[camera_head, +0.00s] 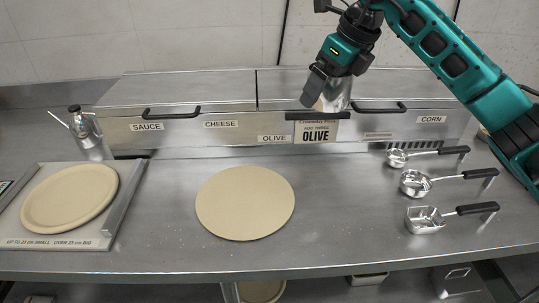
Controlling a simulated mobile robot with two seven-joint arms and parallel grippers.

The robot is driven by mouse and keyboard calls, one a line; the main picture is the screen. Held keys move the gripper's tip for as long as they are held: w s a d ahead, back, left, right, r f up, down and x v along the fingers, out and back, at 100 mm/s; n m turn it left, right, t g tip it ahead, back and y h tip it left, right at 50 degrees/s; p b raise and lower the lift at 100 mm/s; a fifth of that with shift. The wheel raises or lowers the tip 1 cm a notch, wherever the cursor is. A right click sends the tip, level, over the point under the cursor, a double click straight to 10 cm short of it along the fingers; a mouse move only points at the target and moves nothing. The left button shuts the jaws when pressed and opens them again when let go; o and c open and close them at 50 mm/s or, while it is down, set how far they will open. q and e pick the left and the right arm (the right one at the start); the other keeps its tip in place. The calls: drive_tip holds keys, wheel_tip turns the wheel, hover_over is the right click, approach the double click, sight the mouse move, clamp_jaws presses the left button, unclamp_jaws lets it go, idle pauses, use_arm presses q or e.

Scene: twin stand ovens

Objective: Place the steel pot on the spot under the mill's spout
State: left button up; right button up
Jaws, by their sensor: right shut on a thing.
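My right gripper (312,98) comes in from the upper right and hangs in front of the topping bins. No mill or spout spot can be made out in this view. My left gripper is not in view.
A pale dough disc (245,203) lies mid-counter. Another round (70,198) rests on a board at left, by a steel oil can (84,130). Black-handled scoops (425,218) lie at right. Lidded bins (190,91) line the back. The front-centre counter right of the disc is clear.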

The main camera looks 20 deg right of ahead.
sight(308, 174)
wheel_tip(308, 174, down, 20)
drive_tip(key=shift+b, duration=0.4)
drive_tip(key=shift+f, duration=0.2)
drive_tip(key=o, duration=0.8)
drive_tip(key=shift+r, duration=0.1)
